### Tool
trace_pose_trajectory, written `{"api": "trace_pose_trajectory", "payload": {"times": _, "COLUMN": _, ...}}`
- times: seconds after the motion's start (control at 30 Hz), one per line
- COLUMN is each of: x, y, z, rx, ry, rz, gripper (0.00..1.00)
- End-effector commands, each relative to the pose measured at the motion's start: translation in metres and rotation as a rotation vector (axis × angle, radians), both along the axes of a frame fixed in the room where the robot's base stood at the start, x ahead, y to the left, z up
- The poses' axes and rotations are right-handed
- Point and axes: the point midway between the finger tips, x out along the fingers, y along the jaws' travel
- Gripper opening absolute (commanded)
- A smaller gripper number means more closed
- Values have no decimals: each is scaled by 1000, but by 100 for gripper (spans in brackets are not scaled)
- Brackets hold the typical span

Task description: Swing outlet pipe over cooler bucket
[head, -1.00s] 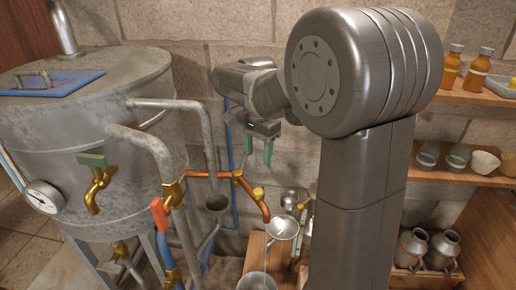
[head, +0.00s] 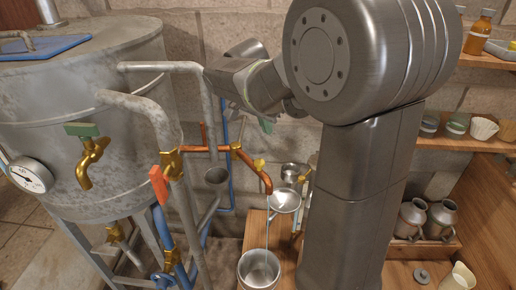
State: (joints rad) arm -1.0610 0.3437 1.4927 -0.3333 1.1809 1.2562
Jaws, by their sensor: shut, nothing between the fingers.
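The copper outlet pipe (head: 207,149) runs right from the still's grey pipework. Its end section (head: 252,167) bends down to the right beside a small metal funnel cup (head: 285,201). A thin pale line drops from near there to a metal bucket (head: 258,268) below, possibly the cooler bucket. Brass fittings sit along the pipe. My gripper (head: 266,125) is above and behind the pipe's end section, apart from it as far as I can see. It is shut and empty. Only a green fingertip shows; my arm hides the rest.
The large grey still (head: 75,120) with a gauge (head: 30,174) and brass taps fills the left. Grey pipes (head: 160,66) and a blue pipe stand close left of my arm. Shelves (head: 475,142) with jars are at the right, metal cans below.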

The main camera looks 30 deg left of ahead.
Motion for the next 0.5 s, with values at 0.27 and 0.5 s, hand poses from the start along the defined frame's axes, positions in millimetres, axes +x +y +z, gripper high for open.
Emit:
{"api": "trace_pose_trajectory", "payload": {"times": 0.27, "x": 15, "y": -3, "z": -44, "rx": -5, "ry": 3, "rz": -2, "gripper": 0}}
{"api": "trace_pose_trajectory", "payload": {"times": 0.5, "x": 32, "y": -4, "z": -91, "rx": -6, "ry": 5, "rz": -1, "gripper": 0}}
